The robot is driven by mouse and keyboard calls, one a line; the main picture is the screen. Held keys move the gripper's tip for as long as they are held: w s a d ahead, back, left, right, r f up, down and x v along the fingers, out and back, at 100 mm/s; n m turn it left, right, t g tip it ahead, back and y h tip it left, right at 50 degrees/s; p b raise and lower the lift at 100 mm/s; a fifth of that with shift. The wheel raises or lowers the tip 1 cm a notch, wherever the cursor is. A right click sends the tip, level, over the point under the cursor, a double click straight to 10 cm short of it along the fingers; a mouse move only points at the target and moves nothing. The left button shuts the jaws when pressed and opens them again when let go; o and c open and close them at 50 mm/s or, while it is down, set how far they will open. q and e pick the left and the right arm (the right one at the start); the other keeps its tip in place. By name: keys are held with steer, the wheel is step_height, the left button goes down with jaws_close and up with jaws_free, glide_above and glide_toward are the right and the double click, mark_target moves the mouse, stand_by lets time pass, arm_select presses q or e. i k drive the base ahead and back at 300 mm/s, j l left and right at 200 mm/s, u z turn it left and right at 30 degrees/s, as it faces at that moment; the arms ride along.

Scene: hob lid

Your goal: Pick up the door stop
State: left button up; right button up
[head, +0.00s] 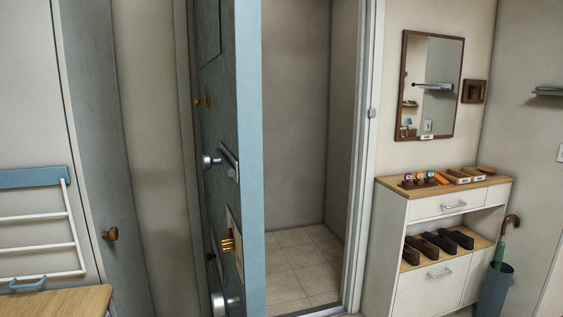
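I cannot make out a door stop for certain. A small orange piece (442,178) lies on the wooden top of the white cabinet (420,206) at the right, but it is too small to identify. The blue-grey door (250,120) stands open, seen nearly edge-on, with metal handles and brass fittings on its face. The floor by its lower edge is cut off at the bottom of the picture. Neither of my grippers is in the head view.
The doorway shows a clear tiled floor (300,262). The cabinet bears small trays on top and several dark shoes (436,244) on its shelf. An umbrella stand (495,292) is beside it. A wooden surface (60,303) and white rack (40,245) are at left.

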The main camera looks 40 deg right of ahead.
mark_target(439, 179)
steer(key=z, duration=2.45)
